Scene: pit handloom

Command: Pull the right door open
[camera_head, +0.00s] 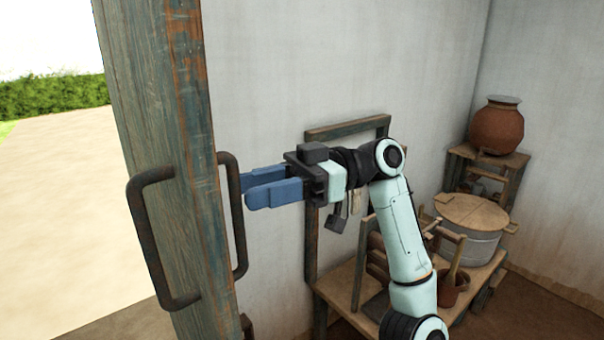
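The wooden door (165,120) is seen nearly edge-on at the left, with worn blue-green and brown paint. It has a dark metal pull handle on each face: one on the left (148,238) and one on the right (238,225). My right gripper (255,188) has blue fingers pointing left at the upper part of the right-hand handle. The fingers look parted, with nothing seen between them. Their tips appear just right of the handle's bar; whether they touch it I cannot tell. My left gripper is out of view.
A pale wall stands behind my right arm. At the right are a low wooden bench (345,290), a lidded metal tub (470,245) and a clay pot (497,128) on a stand. Left of the door lies open sunlit ground (60,200) with a hedge (55,92).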

